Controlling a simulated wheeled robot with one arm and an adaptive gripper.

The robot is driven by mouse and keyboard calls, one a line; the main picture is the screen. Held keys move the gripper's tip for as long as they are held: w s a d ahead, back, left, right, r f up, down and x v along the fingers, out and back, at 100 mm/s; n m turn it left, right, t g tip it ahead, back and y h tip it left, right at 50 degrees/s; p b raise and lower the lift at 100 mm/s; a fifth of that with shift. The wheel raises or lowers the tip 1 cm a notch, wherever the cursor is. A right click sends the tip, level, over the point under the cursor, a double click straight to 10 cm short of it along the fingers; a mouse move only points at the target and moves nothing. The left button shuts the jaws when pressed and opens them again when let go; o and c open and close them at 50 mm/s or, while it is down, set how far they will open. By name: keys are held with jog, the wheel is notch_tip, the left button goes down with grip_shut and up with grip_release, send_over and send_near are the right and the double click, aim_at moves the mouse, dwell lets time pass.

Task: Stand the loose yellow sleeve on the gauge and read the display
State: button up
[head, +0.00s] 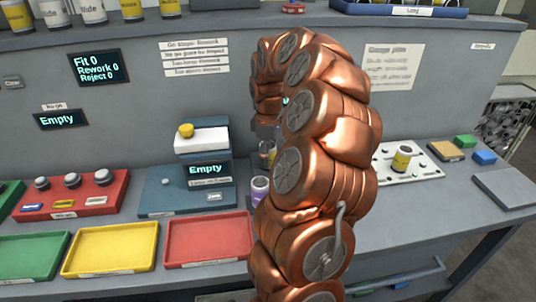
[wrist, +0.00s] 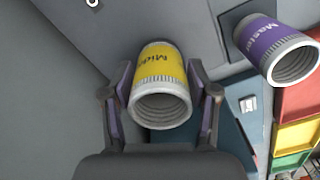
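The yellow sleeve (wrist: 160,68) has a pale rim and dark lettering; its open end faces the wrist camera. My gripper (wrist: 160,92) has a finger on each side of it, and both pads appear to touch its sides. In the head view the sleeve (head: 265,153) is partly hidden by my arm. A purple sleeve marked Master (wrist: 275,48) stands apart to the right in the wrist view and also shows in the head view (head: 260,188). The gauge unit (head: 160,193) has a blue base and a display (head: 206,169) reading Empty. My arm hides whatever lies behind it.
Green (head: 30,255), yellow (head: 110,249) and red (head: 208,240) trays lie along the front. A red holder (head: 105,190) with knobs stands at left. Wall displays show Fit 0 (head: 98,67) and Empty (head: 58,119).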

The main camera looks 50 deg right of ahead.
jog(key=shift+o, duration=1.4)
jog(key=shift+r, duration=0.1)
notch_tip(320, 180, up, 12)
